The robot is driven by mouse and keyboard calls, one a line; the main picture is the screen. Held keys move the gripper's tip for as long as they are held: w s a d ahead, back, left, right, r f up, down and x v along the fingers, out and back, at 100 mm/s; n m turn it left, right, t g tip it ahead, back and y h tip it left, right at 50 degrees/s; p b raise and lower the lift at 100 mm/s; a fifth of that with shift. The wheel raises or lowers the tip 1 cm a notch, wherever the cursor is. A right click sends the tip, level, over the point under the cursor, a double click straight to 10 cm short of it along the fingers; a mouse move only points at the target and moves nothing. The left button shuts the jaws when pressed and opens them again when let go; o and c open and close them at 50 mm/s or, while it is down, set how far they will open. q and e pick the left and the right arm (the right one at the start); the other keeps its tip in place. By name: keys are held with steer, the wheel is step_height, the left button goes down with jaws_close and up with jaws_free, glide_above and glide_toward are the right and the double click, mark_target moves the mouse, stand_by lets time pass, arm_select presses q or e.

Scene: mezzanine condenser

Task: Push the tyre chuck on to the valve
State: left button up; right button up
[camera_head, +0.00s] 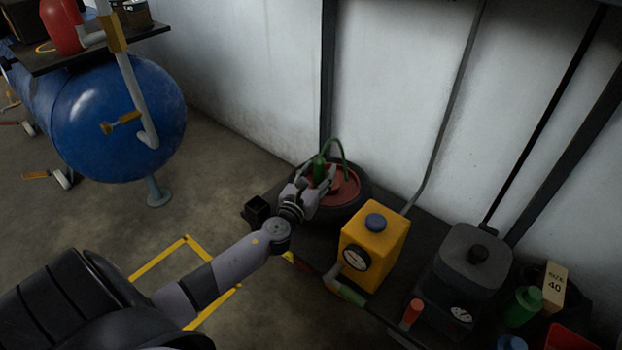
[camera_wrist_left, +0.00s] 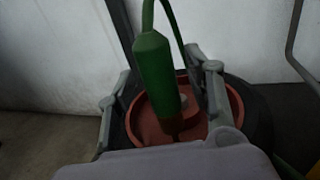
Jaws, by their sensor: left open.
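The green tyre chuck (camera_head: 319,170) stands over the red wheel rim (camera_head: 346,188) of a black tyre (camera_head: 362,200) by the wall. In the left wrist view the chuck (camera_wrist_left: 154,75) is a green cylinder, slightly tilted, with a green hose from its top. A brownish end shows below it, above the red rim (camera_wrist_left: 150,132). My left gripper (camera_head: 315,180) is open, with its fingers on either side of the chuck. I cannot pick out the valve, nor tell whether the chuck touches it. My right gripper is not in view.
A yellow box with a gauge (camera_head: 375,240) stands right of the tyre on a dark low surface. A grey gauge unit (camera_head: 468,265) is further right. A small black box (camera_head: 257,210) lies left of the tyre. A blue tank (camera_head: 118,115) stands at upper left; open floor lies between.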

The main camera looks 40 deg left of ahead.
arm_select(q)
steer(key=s+d, duration=0.2)
steer(key=s, duration=0.9)
